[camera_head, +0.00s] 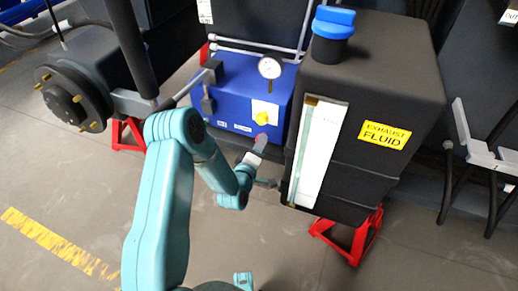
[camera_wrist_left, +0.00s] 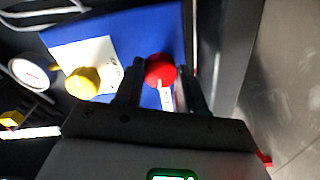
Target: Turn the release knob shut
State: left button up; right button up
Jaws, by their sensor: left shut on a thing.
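A blue box (camera_head: 236,84) stands between the black machine parts in the head view. A red knob (camera_wrist_left: 159,69) sits on its face, with a white label strip beside it. My left gripper (camera_wrist_left: 161,78) has one finger on each side of the red knob and is shut on it. In the head view the red knob (camera_head: 262,136) is mostly hidden by the gripper (camera_head: 257,146). A yellow knob (camera_wrist_left: 83,83) on a white plate is beside it, apart from the fingers; it also shows in the head view (camera_head: 262,118).
A round gauge (camera_head: 270,67) rises from the box top. A large black exhaust fluid tank (camera_head: 385,80) with a blue cap (camera_head: 333,22) stands close on the right. A black wheel hub (camera_head: 72,98) is at left. Red stands (camera_head: 352,240) rest on the floor.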

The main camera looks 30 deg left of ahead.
pick_arm(q)
jog(key=shift+w+r+m+t+y+b, duration=0.1)
jog(key=shift+m+t+y+b, duration=0.2)
jog(key=shift+m+b, duration=6.4)
pick_arm(e)
jog(key=w+d+f+t+p, duration=0.2)
jog(key=w+f, duration=0.3)
jog(key=f, duration=0.6)
jog(key=shift+w+h, duration=0.3)
jog(key=shift+w, duration=0.1)
pick_arm(q)
jog(key=shift+a+m, duration=0.1)
jog(key=shift+m, duration=1.1)
pick_arm(e)
jog(key=shift+f, duration=0.1)
pick_arm(q)
jog(key=o, duration=1.1)
jog(key=shift+c, duration=0.2)
jog(key=shift+s+f, duration=0.2)
pick_arm(e)
jog(key=shift+s, duration=0.1)
